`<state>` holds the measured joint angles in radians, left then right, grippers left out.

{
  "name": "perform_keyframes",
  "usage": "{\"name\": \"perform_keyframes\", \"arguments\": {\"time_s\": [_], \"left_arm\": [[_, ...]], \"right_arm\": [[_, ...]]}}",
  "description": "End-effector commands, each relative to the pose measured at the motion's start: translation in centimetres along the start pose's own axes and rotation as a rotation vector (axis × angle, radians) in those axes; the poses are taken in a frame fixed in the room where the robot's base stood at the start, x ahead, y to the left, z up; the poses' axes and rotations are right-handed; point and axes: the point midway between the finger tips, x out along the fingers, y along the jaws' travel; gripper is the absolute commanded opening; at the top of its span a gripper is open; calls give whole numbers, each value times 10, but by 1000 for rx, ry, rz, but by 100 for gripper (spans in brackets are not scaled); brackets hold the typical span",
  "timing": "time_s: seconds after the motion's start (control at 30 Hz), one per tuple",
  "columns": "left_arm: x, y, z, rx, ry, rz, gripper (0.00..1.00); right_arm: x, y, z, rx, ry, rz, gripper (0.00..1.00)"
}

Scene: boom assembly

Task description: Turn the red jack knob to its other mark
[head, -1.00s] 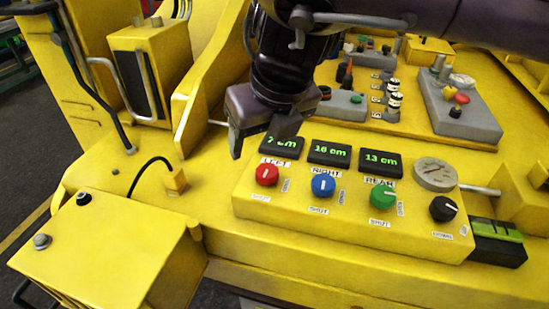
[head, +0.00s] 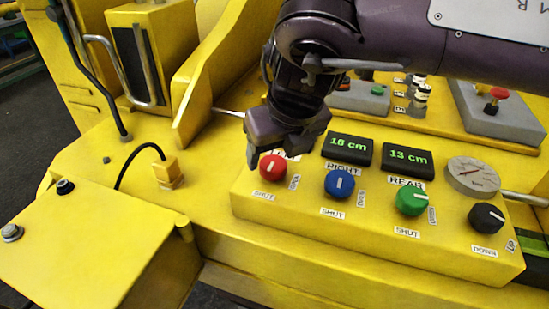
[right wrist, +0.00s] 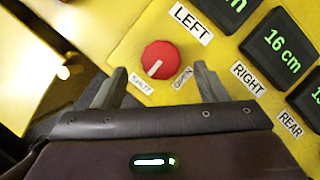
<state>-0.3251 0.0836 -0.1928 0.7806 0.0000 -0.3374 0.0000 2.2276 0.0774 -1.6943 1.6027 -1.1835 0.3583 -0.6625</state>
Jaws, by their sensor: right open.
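The red knob (head: 272,168) sits at the left end of a row of knobs on the yellow control panel (head: 372,222). In the right wrist view the red knob (right wrist: 160,60) has a white pointer line aimed at the SHUT label (right wrist: 141,84); the OPEN label (right wrist: 182,79) is to its right. My right gripper (head: 276,150) is just above and behind the red knob. In the right wrist view its open fingers (right wrist: 160,82) are spread wide, with the knob ahead of the gap and apart from both. My left gripper is out of view.
A blue knob (head: 339,184), a green knob (head: 411,202) and a black knob (head: 486,218) follow to the right. Displays reading 16 cm (head: 348,149) and 13 cm (head: 407,160) stand behind them. A gauge (head: 473,177) is at the right. A yellow box (head: 85,250) lies at the left.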

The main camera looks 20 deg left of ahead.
Motion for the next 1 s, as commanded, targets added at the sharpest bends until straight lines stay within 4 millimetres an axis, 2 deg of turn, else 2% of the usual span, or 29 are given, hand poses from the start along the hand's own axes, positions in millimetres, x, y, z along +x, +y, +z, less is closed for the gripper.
{"name": "perform_keyframes", "arguments": {"time_s": [0.1,0.23,0.57,0.9,1.0], "left_arm": [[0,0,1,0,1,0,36],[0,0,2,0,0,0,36],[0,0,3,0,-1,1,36],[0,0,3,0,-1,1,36],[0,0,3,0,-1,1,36]], "right_arm": [[18,0,0,1,2,0,66],[29,0,0,1,1,1,66],[32,0,0,1,-1,1,65],[32,0,0,1,-1,1,22],[32,0,0,-1,-1,2,22]]}}
